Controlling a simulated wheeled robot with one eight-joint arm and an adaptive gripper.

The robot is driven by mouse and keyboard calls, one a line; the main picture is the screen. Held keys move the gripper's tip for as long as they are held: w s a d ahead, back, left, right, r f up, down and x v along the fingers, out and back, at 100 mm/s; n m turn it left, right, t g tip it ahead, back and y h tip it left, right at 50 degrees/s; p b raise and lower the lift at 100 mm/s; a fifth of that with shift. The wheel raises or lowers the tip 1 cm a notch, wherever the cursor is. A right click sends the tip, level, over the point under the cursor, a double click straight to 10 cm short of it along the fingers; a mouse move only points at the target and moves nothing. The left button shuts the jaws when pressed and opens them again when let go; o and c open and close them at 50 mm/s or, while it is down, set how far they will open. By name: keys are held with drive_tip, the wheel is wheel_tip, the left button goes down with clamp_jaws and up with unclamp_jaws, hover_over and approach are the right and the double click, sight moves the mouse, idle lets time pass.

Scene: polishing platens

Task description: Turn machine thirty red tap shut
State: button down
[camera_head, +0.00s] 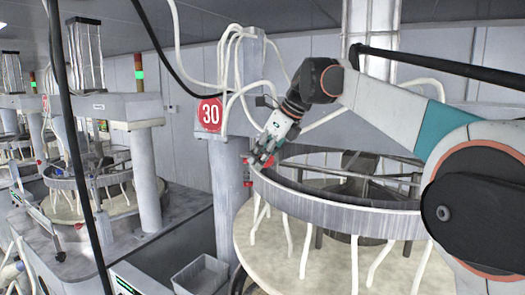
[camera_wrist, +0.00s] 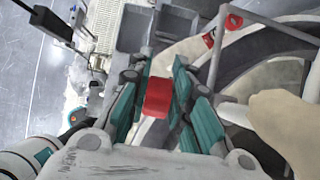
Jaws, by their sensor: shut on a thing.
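The red tap (camera_wrist: 158,97) shows as a red block between the teal-sided fingers of my gripper (camera_wrist: 157,98) in the wrist view. The fingers are shut on it, one on each side. The stem under the tap is hidden. In the head view my gripper (camera_head: 263,158) points down beside the grey column that carries the red sign 30 (camera_head: 209,115), at the left rim of the ring over the platen. A little red shows around the fingers there, but the tap's angle cannot be told.
The round platen (camera_head: 270,250) lies under a grey ring (camera_head: 335,210) with several pale hoses hanging down. A grey bin (camera_head: 201,274) stands at the lower left. A black cable (camera_head: 75,140) crosses the left of the head view. Another machine (camera_head: 115,180) stands further left.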

drive_tip(key=shift+a+f+g+h, duration=0.15)
drive_tip(key=shift+g+h, duration=0.45)
drive_tip(key=shift+h, duration=0.4)
drive_tip(key=c, duration=1.4)
unclamp_jaws()
drive_tip(key=shift+w, duration=0.1)
drive_tip(key=shift+c, duration=0.2)
drive_tip(key=v, duration=0.7)
drive_tip(key=shift+r, duration=0.25)
